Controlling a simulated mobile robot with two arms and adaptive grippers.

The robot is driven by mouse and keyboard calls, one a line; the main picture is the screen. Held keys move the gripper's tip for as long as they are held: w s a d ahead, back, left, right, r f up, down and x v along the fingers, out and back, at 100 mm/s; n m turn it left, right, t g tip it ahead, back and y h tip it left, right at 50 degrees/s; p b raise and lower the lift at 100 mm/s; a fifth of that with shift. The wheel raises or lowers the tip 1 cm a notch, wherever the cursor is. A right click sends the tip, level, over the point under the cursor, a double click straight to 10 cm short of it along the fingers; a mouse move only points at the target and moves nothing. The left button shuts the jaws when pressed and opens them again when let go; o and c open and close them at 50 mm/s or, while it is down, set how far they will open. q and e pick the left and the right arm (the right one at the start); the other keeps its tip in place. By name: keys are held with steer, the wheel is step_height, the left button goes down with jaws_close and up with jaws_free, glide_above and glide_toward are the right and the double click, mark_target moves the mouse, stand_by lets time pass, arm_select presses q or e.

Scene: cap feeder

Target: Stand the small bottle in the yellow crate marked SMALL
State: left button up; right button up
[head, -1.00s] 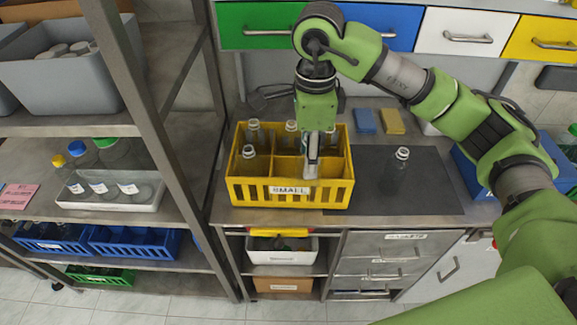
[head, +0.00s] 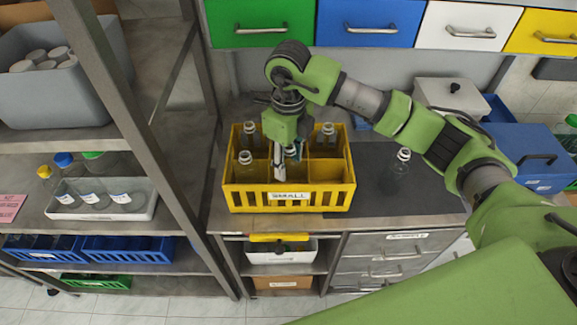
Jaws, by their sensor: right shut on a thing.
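The yellow crate (head: 232,198) marked SMALL stands on the worktop, divided into compartments. My right gripper (head: 279,172) points down into its middle and is shut on a small clear bottle (head: 293,152). Finger and crate hide most of that bottle, so I cannot tell whether it touches the crate floor. Other clear bottles stand in the crate at back left (head: 249,138), front left (head: 245,168) and back right (head: 327,139). The front right compartment looks empty. My left gripper is out of view.
Another clear bottle (head: 397,174) stands on the dark mat (head: 430,195) right of the crate. A blue box (head: 530,150) and a pale box (head: 450,97) stand further right. A shelf post (head: 160,150) rises left of the crate. Coloured drawers hang above the back.

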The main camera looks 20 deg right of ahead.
mark_target(288, 171)
step_height(288, 171, down, 3)
steer(key=shift+f+p, duration=0.15)
steer(key=shift+p, duration=0.35)
steer(key=shift+f+b, duration=0.25)
steer(key=shift+b, duration=0.05)
steer(key=o, duration=0.5)
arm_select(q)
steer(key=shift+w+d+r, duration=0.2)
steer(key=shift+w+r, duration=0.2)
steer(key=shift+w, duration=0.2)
arm_select(e)
steer(key=shift+o, duration=0.2)
steer(key=shift+r, duration=0.1)
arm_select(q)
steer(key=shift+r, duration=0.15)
arm_select(e)
steer(key=shift+r, duration=0.1)
steer(key=shift+r, duration=0.2)
step_height(288, 171, up, 11)
steer(key=b, duration=0.3)
steer(key=shift+w+f, duration=0.1)
steer(key=shift+f, duration=0.05)
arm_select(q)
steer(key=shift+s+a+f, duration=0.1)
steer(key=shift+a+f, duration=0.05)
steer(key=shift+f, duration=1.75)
arm_select(e)
steer(key=shift+r, duration=0.5)
